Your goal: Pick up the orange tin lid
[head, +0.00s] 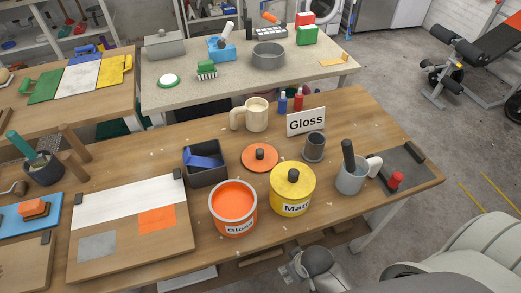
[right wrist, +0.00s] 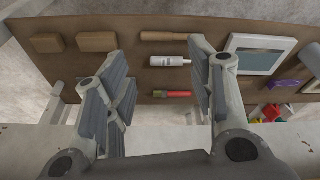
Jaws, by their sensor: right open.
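The orange tin lid (head: 260,157), a flat disc with a black knob, lies on the wooden table in the head view. It is between a dark box (head: 206,163) and the yellow Matt tin (head: 292,203), behind the open orange Gloss tin (head: 232,225). The yellow tin carries a yellow lid with a black knob. My right gripper (head: 303,265) is low in the head view, beyond the table's near edge and well apart from the lid. In the right wrist view its fingers (right wrist: 160,85) are spread with nothing between them. My left gripper is out of view.
A Gloss sign (head: 306,121), a dark cup (head: 314,147), a cream mug (head: 255,115) and a grey mug (head: 352,180) stand around the lid. A painted board (head: 130,250) lies at left. The right wrist view shows a brown surface (right wrist: 140,70) with blocks and tools.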

